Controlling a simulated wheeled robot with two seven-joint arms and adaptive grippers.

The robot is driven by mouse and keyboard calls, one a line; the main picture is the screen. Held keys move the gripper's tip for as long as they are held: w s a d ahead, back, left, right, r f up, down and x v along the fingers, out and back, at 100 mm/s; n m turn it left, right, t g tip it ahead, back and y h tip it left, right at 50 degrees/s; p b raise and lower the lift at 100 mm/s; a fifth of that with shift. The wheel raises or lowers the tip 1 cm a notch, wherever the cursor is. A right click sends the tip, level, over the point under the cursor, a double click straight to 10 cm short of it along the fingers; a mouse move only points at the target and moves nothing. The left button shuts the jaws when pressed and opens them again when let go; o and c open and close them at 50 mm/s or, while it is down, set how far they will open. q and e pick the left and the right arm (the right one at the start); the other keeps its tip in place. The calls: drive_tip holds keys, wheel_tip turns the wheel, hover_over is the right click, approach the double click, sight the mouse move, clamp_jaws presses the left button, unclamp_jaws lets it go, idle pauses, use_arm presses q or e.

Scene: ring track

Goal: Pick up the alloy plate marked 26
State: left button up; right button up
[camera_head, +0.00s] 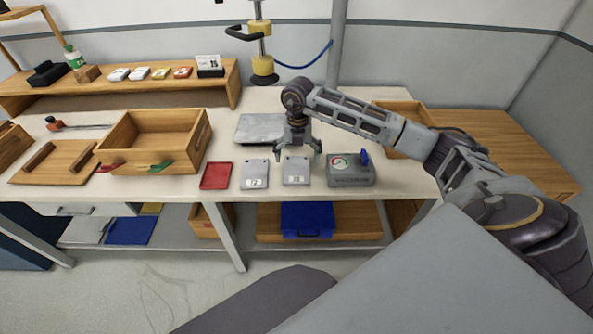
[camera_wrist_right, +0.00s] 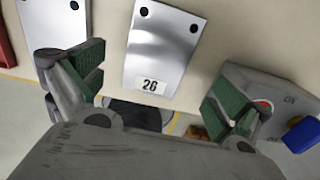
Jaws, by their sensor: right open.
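The alloy plate marked 26 (camera_wrist_right: 160,50) lies flat on the table, and its label is readable in the right wrist view. In the head view it is the right one of two similar plates (camera_head: 296,172). My right gripper (camera_head: 297,155) is open above its far part. In the wrist view the two green-padded fingers of this right gripper (camera_wrist_right: 155,95) are spread on either side of the plate, touching nothing that I can see. The other plate (camera_head: 255,175) lies just left of it. My left gripper does not show.
A red tray (camera_head: 216,176) lies left of the plates. A grey gauge box (camera_head: 350,175) with a blue knob stands close on the right. A flat grey slab (camera_head: 260,129) lies behind. A wooden box (camera_head: 150,155) stands farther left. The table's front edge is near the plates.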

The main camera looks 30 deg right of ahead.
sight(297, 168)
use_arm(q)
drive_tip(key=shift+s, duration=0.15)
use_arm(e)
drive_tip(key=shift+f, duration=0.6)
drive_tip(key=f, duration=0.3)
drive_tip(key=shift+w+a+f, duration=0.1)
drive_tip(key=shift+w+f, duration=0.1)
drive_tip(key=shift+f, duration=0.3)
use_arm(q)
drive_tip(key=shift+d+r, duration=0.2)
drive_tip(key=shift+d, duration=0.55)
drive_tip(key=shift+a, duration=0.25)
use_arm(e)
drive_tip(key=c, duration=1.3)
drive_tip(key=shift+r, duration=0.1)
drive_tip(key=shift+c, duration=0.2)
